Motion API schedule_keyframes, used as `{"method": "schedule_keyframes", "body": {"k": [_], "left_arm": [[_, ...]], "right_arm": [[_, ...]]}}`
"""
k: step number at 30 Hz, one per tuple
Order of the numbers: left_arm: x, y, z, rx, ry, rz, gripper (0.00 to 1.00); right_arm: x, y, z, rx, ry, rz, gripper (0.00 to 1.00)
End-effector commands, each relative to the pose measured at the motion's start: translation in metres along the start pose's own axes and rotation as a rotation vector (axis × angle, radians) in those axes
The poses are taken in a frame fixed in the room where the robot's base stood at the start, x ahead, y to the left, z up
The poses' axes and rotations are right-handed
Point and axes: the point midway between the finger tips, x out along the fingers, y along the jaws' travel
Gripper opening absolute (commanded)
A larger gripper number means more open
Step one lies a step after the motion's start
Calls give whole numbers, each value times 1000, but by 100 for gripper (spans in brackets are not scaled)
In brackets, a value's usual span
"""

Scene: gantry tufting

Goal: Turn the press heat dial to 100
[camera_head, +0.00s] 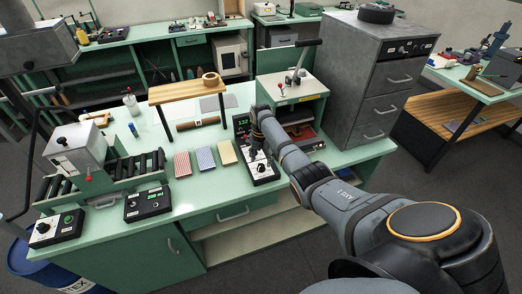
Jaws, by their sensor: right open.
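My right gripper (257,147) points down over a black control box (266,178) at the front right of the green workbench. The box carries a dark dial with a pale pointer (261,168), just below the fingertips. The gripper partly hides the box's back, and I cannot tell whether it touches the dial. The jaws are open. The scale is too small to read. A dark display with green digits (242,123) stands behind the box. The lever press (291,88) stands behind my right arm. My left gripper is not in view.
Red, blue and yellow patterned pads (228,153) lie left of the box. Another control box (148,203) and a knob box (56,229) sit at the bench's front left, by a roller machine (80,155). A grey drawer cabinet (372,75) stands right of the press.

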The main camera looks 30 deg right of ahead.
Motion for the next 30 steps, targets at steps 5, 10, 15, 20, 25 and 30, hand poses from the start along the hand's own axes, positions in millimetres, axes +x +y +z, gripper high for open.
{"method": "schedule_keyframes", "body": {"k": [5, 10, 15, 20, 25, 30], "left_arm": [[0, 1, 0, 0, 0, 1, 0], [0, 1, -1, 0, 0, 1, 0], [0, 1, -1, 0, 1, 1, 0], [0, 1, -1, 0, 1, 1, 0], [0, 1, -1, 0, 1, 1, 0], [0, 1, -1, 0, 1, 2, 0]], "right_arm": [[-46, 1, 1, 0, -4, 3, 56], [-75, 0, 1, 0, -1, 1, 56], [-85, 0, 0, 0, 0, 0, 56], [-86, 0, 0, 0, 0, 0, 56], [-85, 0, 0, 0, 0, 0, 56], [-84, 0, -1, 6, -1, -1, 56]]}}
